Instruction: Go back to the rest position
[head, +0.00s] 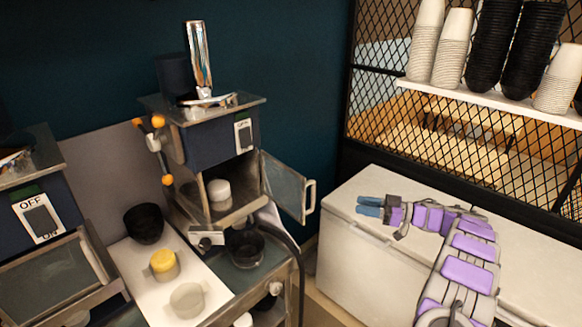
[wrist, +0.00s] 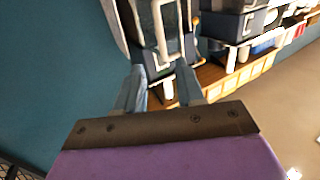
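My gripper (head: 366,206) has blue fingers and is at the end of my purple and grey arm. In the head view it is over the white chest-like counter, pointing left towards the machine. In the wrist view my gripper (wrist: 160,72) shows two fingers apart with nothing between them. The machine (head: 205,135) has its glass door (head: 283,186) swung open, with a white container (head: 219,190) inside. My fingertips are apart from the door's pale handle (head: 310,197). The handle seems to show beyond the fingers in the wrist view.
A black bowl (head: 144,223), a yellow-topped cup (head: 164,264) and a pale cup (head: 187,299) stand on a white board (head: 213,286). A dark bowl (head: 246,248) is below the machine. A shelf (head: 480,95) with stacked cups is behind mesh at right. The white counter (head: 345,238) looks clear around my arm.

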